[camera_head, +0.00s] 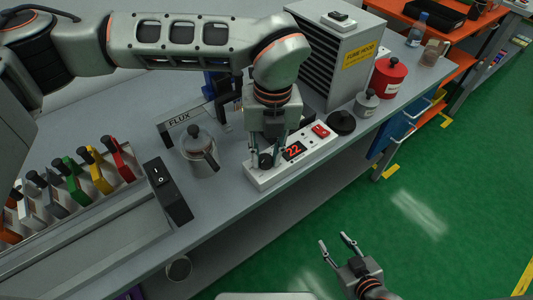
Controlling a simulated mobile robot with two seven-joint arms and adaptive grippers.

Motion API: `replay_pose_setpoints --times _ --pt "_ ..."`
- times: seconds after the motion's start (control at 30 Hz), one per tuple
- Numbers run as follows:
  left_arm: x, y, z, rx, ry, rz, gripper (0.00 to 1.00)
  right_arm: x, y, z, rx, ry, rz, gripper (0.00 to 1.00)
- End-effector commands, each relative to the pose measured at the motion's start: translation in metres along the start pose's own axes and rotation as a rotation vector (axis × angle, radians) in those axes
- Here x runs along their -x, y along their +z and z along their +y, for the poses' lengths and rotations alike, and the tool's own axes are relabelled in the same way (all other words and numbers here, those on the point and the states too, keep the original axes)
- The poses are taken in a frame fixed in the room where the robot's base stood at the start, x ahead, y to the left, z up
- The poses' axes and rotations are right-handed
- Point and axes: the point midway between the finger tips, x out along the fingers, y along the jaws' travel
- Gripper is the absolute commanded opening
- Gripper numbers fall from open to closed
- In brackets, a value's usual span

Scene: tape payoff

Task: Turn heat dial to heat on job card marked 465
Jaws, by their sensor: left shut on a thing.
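The heat control box (315,142) is a long pale unit on the bench, with a red digital display (293,151) that reads 22 and a red switch (320,131). A dark round dial (265,161) is at its left end. My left gripper (267,160) points down over that end and is shut on the dial, partly hiding it. My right gripper (338,243) is open and empty, low over the green floor in front of the bench. I cannot make out a job card marked 465 in this view.
A metal flux can (199,152) stands left of the box, near a black rocker switch (167,190). A louvred fume hood unit (335,55), a black round item (341,123), a grey pot (366,103) and a red can (388,76) stand right. Floor in front is clear.

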Motion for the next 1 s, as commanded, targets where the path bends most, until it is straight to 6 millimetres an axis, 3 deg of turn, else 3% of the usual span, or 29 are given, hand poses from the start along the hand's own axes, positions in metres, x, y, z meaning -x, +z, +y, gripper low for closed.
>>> replay_pose_setpoints --times 1.0 --pt "0.001 0.001 0.002 -0.964 0.000 -0.062 0.01 -0.005 0.012 -0.002 0.003 -0.001 -0.008 0.40"
